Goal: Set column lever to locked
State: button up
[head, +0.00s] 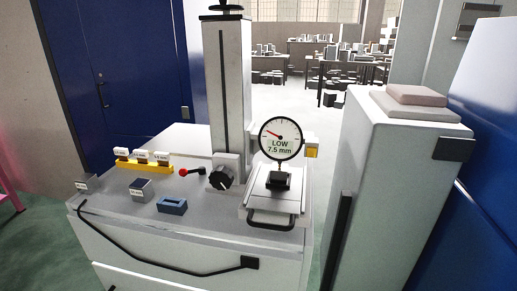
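The column (231,95) is a tall light post with a dark slot, standing on the grey workbench. A small lever with a red knob (183,172) sticks out to the left from the column's base, lying nearly level with its dark end near the post. Beside it a black round knob (220,178) sits on the front of the column's base. I cannot read a lock mark on the lever. My gripper is not in this view.
A tall white cabinet (388,190) stands at right.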

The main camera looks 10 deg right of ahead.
aim_at(183, 172)
jog(key=i+j+u, duration=0.1)
jog(key=u, duration=0.3)
jog(key=j+u, duration=0.1)
jog(key=u, duration=0.3)
jog(key=i+u, duration=0.15)
jog(key=u, duration=0.25)
jog(key=i+j+u, duration=0.1)
jog(key=u, duration=0.3)
